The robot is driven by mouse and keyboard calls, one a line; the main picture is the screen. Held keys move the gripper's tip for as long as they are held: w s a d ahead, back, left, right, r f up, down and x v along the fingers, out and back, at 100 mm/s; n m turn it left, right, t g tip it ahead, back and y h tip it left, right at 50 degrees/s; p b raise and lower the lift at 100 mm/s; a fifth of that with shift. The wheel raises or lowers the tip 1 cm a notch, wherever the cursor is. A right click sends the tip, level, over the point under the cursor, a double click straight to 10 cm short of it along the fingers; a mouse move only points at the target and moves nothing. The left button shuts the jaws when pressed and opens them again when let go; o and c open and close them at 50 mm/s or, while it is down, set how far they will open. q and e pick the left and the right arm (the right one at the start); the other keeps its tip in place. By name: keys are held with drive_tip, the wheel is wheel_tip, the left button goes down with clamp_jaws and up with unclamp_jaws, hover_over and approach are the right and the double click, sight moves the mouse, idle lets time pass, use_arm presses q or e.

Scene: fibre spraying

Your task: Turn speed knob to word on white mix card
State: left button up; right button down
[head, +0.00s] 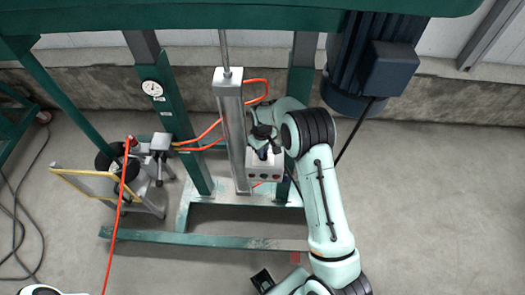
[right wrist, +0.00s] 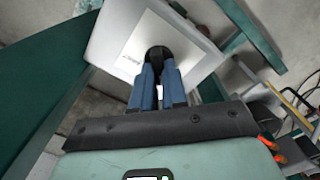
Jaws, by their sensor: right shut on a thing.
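The grey control box (head: 264,172) stands low on the machine frame, with small dark round parts on its front in the head view. My right gripper (head: 262,152) is at the top of this box. In the right wrist view, the blue fingers of my right gripper (right wrist: 158,85) are shut on a dark round knob (right wrist: 157,54) on the box's light face. A pale label plate (right wrist: 132,58) surrounds the knob, with small print too blurred to read. The fingers hide much of the knob, and its pointer is not visible. I cannot make out a white mix card.
A silver upright column (head: 232,130) stands just left of the box. Orange hoses (head: 203,137) run beside it to a pump unit (head: 150,165). A large blue motor (head: 368,65) hangs at the upper right. The floor at the right is clear.

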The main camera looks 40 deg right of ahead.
drive_tip(key=shift+n, duration=0.5)
drive_tip(key=c, duration=1.2)
unclamp_jaws()
drive_tip(key=shift+o, duration=0.2)
wheel_tip(320, 180, up, 14)
drive_tip(key=shift+f, duration=0.25)
